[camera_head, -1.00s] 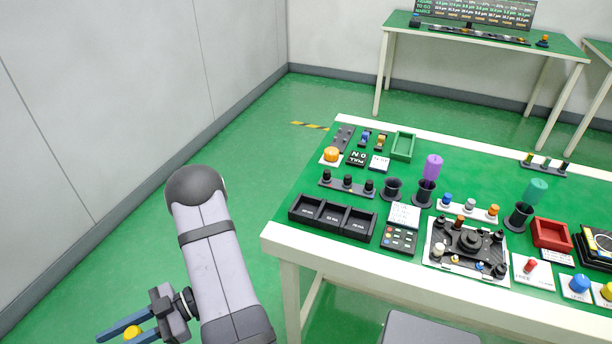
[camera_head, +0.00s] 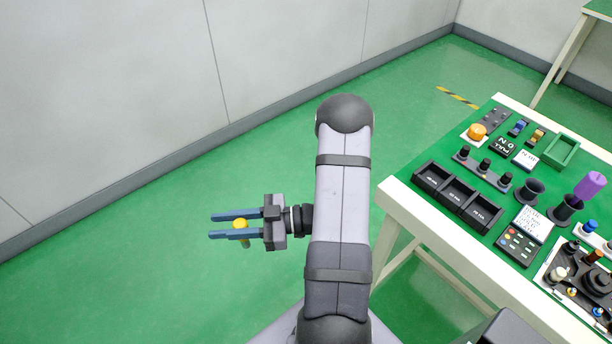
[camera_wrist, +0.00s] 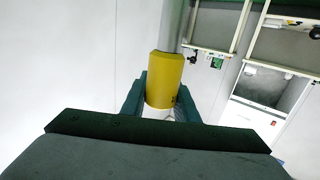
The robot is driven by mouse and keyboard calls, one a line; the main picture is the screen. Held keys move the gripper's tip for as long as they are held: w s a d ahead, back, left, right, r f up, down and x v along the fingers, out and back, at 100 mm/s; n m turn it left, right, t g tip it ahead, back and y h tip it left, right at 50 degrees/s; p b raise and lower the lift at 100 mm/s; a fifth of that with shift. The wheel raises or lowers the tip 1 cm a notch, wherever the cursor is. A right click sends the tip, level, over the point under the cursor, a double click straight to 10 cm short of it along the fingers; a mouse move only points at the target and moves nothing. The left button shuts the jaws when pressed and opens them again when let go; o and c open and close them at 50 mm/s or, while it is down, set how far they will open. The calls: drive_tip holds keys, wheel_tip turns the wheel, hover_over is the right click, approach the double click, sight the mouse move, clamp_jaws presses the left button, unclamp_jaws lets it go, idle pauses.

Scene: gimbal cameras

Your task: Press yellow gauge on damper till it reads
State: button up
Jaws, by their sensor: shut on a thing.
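My gripper (camera_head: 232,226) is left of my arm in the head view, over the open green floor. Its two blue fingers are shut on the yellow gauge (camera_head: 240,226). In the wrist view the yellow gauge (camera_wrist: 165,80) is a yellow cylinder between the fingers, with a grey part extending from its upper end. The likely damper (camera_head: 583,272) is a dark plate with several posts on a white base, at the right edge of the head view and partly cut off. The gripper and gauge are far from it.
The green-topped table (camera_head: 400,199) stands to the right, its near left corner beside my arm. It bears a black three-part tray (camera_head: 457,197), dark cups, a purple cylinder (camera_head: 590,185), a keypad (camera_head: 519,243) and a green tray (camera_head: 562,150). The floor left of the table is clear.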

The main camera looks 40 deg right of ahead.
drive_tip(key=s+d+r+m+t+h+p, duration=0.3)
drive_tip(key=d+r+m+h+p, duration=0.15)
drive_tip(key=d+r+p, duration=0.75)
drive_tip(key=s+d+r+m+t+h+p, duration=0.4)
drive_tip(key=d+r+h+p, duration=0.25)
drive_tip(key=d+p, duration=0.55)
drive_tip(key=s+d+r+m+g+h+p, duration=0.1)
drive_tip(key=s+d+m+h, duration=0.3)
drive_tip(key=d, duration=0.8)
drive_tip(key=s+d+r+m+g+h+p, duration=0.2)
drive_tip(key=s+d+h, duration=0.4)
drive_tip(key=d, duration=0.6)
drive_tip(key=s+d+r+m+g+h+p, duration=0.2)
drive_tip(key=s+d+r+m+h, duration=0.2)
drive_tip(key=d, duration=0.8)
drive_tip(key=shift+s+m+g+h, duration=0.4)
drive_tip(key=shift+s+m+h, duration=0.5)
drive_tip(key=shift+m+h, duration=0.2)
drive_tip(key=shift+f+b, duration=0.15)
drive_tip(key=shift+b, duration=0.2)
wheel_tip(320, 180, down, 6)
drive_tip(key=b, duration=0.6)
drive_tip(key=shift+f+b, duration=0.35)
drive_tip(key=shift+b, duration=0.25)
drive_tip(key=shift+a+f, duration=0.1)
drive_tip(key=shift+f, duration=0.15)
